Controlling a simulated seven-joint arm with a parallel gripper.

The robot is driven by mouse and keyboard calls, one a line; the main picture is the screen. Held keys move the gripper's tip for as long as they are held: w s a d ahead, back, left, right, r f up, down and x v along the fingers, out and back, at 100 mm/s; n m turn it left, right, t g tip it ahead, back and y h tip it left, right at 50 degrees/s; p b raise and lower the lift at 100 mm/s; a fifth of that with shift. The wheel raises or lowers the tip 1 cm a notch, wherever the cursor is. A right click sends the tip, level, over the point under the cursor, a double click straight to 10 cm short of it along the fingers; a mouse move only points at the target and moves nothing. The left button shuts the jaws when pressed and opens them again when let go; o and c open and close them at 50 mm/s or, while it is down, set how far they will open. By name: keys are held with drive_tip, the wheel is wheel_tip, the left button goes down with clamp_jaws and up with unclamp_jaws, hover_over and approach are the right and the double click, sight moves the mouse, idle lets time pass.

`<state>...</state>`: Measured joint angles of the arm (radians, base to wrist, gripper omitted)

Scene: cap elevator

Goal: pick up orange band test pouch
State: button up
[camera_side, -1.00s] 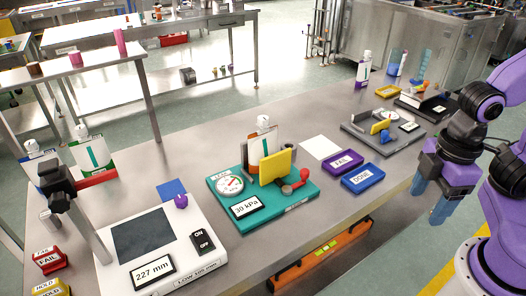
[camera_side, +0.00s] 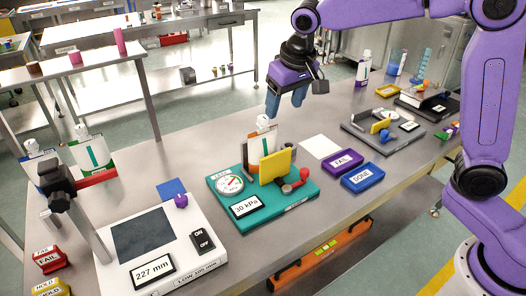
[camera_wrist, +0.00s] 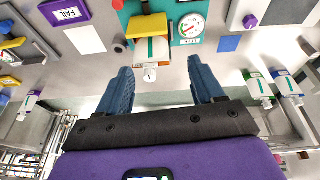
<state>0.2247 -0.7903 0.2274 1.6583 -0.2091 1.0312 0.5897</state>
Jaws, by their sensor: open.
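The test pouch, with an orange-brown edge, a green stripe and a white cap (camera_side: 263,121), stands upright in the teal gauge fixture (camera_side: 222,205), partly hidden behind a yellow plate (camera_side: 275,166). In the wrist view the pouch (camera_wrist: 153,48) lies ahead of the fingers, its cap pointing toward them. My gripper (camera_side: 285,100) is open and empty, above and behind the pouch in the side view. In the wrist view the cap sits between the lines of the two spread fingers (camera_wrist: 160,70), with no contact visible.
Green-edged (camera_side: 93,152) and blue-edged (camera_side: 37,165) pouches stand at the left. A purple-marked pouch (camera_side: 363,68) stands at the far right. The FAIL tray (camera_side: 343,161), DONE tray (camera_side: 363,178), grey fixture (camera_side: 362,137) and white scale (camera_side: 205,262) share the bench.

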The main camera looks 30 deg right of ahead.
drive_tip(key=w+d+r+m+h, duration=0.15)
drive_tip(key=w+m, duration=0.25)
drive_tip(key=w, duration=0.5)
approach(263, 118)
drive_tip(key=shift+t, duration=0.4)
drive_tip(key=x, duration=0.6)
drive_tip(key=shift+s+d+f, duration=0.1)
drive_tip(key=shift+s+d, duration=0.15)
drive_tip(key=shift+d, duration=0.05)
drive_tip(key=shift+a+x, duration=0.1)
drive_tip(key=shift+x, duration=1.2)
drive_tip(key=shift+a+x, duration=0.15)
drive_tip(key=shift+x, duration=1.15)
clamp_jaws()
